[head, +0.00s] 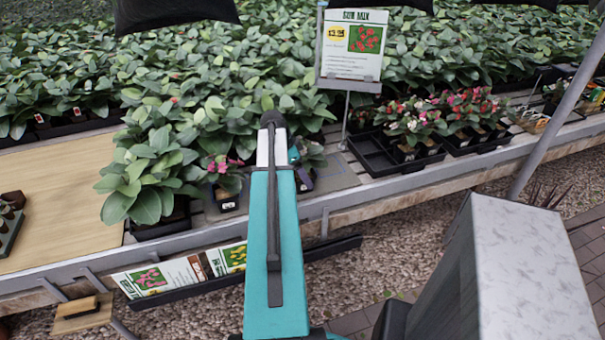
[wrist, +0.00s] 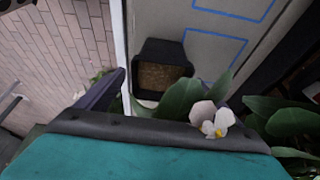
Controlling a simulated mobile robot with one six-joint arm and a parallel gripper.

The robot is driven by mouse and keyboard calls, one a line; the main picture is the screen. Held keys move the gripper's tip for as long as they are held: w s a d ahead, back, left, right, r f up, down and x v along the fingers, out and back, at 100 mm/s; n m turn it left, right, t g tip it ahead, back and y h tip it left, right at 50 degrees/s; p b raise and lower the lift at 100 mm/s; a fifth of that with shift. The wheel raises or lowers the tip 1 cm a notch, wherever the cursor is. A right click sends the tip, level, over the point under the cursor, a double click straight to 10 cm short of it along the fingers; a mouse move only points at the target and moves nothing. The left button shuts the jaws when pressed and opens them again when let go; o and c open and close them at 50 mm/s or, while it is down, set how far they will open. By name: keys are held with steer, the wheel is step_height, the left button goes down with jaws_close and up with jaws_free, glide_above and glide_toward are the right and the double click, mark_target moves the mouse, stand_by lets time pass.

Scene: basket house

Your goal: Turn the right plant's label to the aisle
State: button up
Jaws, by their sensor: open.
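A small plant with pink flowers (head: 225,172) stands in a black pot left of my arm in the head view; a small pale label shows low on the pot. Leaves and a white flower (wrist: 218,122) lie close to the gripper. I cannot tell whether the fingers touch anything. No label shows in the wrist view.
A price sign (head: 352,45) stands on a post behind. Black trays of flowers (head: 460,128) lie to the right, dense leafy plants behind. Blue outlines (wrist: 215,48) mark the grey bench surface. A wooden board (head: 60,200) at the left is mostly bare.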

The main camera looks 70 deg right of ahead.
steer(key=b+v, duration=0.2)
steer(key=v, duration=1.1)
steer(key=shift+r, duration=0.1)
stand_by(0.5)
